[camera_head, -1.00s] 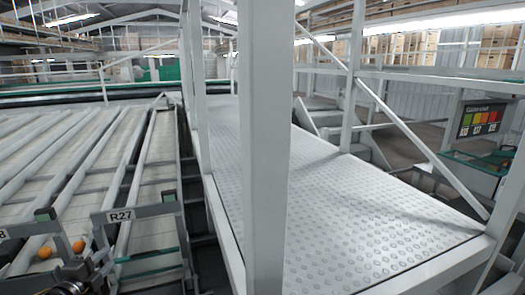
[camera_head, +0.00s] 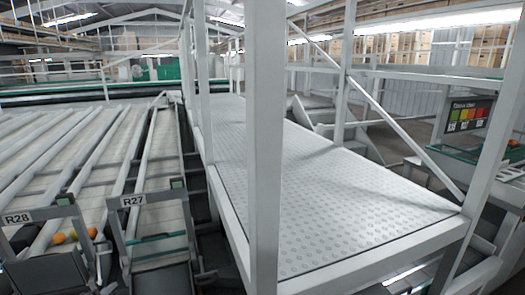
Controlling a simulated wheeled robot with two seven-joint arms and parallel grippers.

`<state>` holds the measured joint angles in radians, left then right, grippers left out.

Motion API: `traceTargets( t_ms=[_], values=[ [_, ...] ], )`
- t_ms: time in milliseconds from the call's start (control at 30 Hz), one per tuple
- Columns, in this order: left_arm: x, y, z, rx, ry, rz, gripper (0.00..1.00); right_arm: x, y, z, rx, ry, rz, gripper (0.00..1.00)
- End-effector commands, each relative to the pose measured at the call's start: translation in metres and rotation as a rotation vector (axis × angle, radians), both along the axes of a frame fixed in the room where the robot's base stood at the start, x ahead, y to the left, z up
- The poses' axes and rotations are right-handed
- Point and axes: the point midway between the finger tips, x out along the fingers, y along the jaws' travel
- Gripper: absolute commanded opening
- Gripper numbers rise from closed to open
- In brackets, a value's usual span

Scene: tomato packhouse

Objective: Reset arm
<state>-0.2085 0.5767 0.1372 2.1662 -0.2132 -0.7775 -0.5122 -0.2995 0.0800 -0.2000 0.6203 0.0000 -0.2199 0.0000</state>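Neither of my grippers shows in the head view, and I cannot make out my arms. Their pose, and whether they hold anything, is out of sight.
A white post (camera_head: 264,150) rises close in front. Behind it is a raised, studded metal walkway (camera_head: 345,215) with railings. At left are sloping lanes with signs R28 (camera_head: 17,219) and R27 (camera_head: 133,201). A few orange tomatoes (camera_head: 59,238) lie at a lane end. A coloured chart (camera_head: 468,117) hangs at right.

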Motion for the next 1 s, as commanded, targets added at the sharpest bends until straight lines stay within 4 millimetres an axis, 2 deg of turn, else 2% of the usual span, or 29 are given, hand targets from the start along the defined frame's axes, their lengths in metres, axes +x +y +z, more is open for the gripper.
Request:
traceTargets(
  t_ms=[167,267,400,600,800,867,1000],
  values=[
    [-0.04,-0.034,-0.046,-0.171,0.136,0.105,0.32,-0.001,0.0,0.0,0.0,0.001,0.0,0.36],
    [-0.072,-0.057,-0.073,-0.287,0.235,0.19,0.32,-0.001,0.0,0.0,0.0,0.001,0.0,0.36],
    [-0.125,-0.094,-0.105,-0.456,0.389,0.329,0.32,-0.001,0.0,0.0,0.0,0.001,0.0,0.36],
    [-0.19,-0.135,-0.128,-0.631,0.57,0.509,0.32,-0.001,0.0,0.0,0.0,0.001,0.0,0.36],
    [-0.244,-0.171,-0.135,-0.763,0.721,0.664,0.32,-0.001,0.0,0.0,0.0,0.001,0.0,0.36],
    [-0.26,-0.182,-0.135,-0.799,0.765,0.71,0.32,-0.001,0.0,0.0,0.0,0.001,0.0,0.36],
    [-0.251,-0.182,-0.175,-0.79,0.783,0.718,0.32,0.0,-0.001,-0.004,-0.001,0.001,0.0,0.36]
  ],
)
